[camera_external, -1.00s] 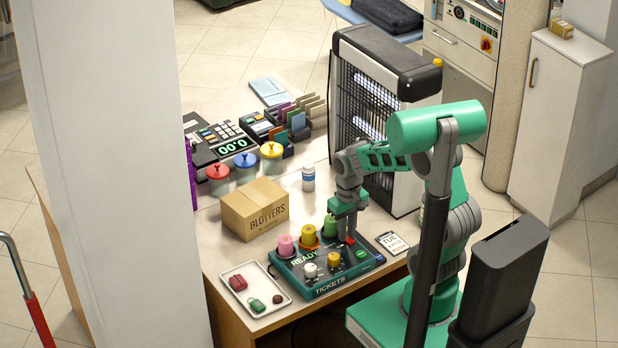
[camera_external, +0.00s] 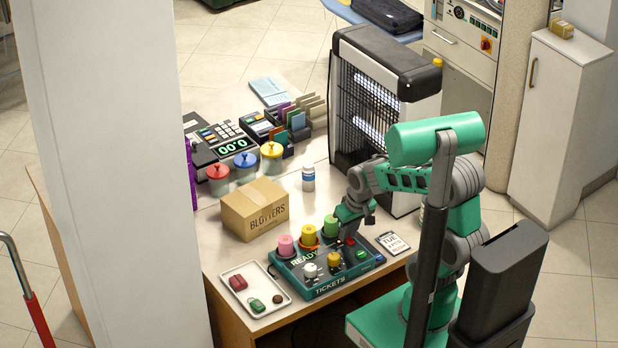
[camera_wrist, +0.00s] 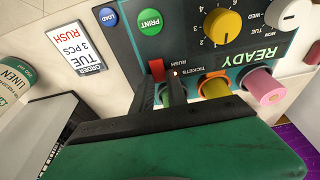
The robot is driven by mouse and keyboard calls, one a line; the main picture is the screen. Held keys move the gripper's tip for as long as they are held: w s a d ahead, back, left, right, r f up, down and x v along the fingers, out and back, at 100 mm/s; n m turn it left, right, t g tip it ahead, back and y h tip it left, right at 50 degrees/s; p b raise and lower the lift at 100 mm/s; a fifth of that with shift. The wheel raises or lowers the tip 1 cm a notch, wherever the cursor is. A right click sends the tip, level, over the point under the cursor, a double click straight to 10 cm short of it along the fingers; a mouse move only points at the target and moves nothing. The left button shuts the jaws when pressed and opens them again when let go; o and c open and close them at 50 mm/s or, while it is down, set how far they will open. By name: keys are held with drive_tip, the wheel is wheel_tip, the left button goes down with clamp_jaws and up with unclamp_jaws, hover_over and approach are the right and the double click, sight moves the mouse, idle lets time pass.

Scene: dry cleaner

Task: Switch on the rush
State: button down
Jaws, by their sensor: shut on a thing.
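The teal ticket machine (camera_external: 308,284) sits at the table's front edge; it also shows in the wrist view (camera_wrist: 215,50). A red switch piece (camera_wrist: 156,69) stands beside the small RUSH label on its top. I cannot tell whether it is a lever or a cover; its lower part is hidden by my fingers. A small pale spot shows just right of it. My gripper (camera_wrist: 159,90) is at this piece, shut on it, one dark finger on each side. In the external view my gripper (camera_external: 346,234) reaches down at a tilt, right of the green roll (camera_external: 330,227).
Close by are the yellow knob (camera_wrist: 222,25), white knob (camera_wrist: 289,13), green PRINT button (camera_wrist: 149,22) and blue LOAD button (camera_wrist: 108,17). Pink (camera_external: 286,246) and yellow (camera_external: 309,237) rolls stand behind. An order card reading TUE, RUSH (camera_external: 393,243) lies right; a blotters box (camera_external: 246,214) stands left.

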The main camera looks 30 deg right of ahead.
sight(352, 242)
drive_tip(key=c, duration=1.3)
unclamp_jaws()
drive_tip(key=shift+r, duration=0.1)
drive_tip(key=v, duration=0.7)
drive_tip(key=shift+s+r, duration=0.15)
drive_tip(key=shift+r, duration=0.15)
drive_tip(key=s, duration=0.1)
drive_tip(key=s+f, duration=0.1)
drive_tip(key=s, duration=0.1)
drive_tip(key=shift+s+f+p, duration=0.25)
drive_tip(key=shift+f+p, duration=0.05)
drive_tip(key=shift+f, duration=0.05)
drive_tip(key=v, duration=0.1)
drive_tip(key=p+v, duration=0.1)
drive_tip(key=v, duration=0.2)
drive_tip(key=shift+d, duration=0.25)
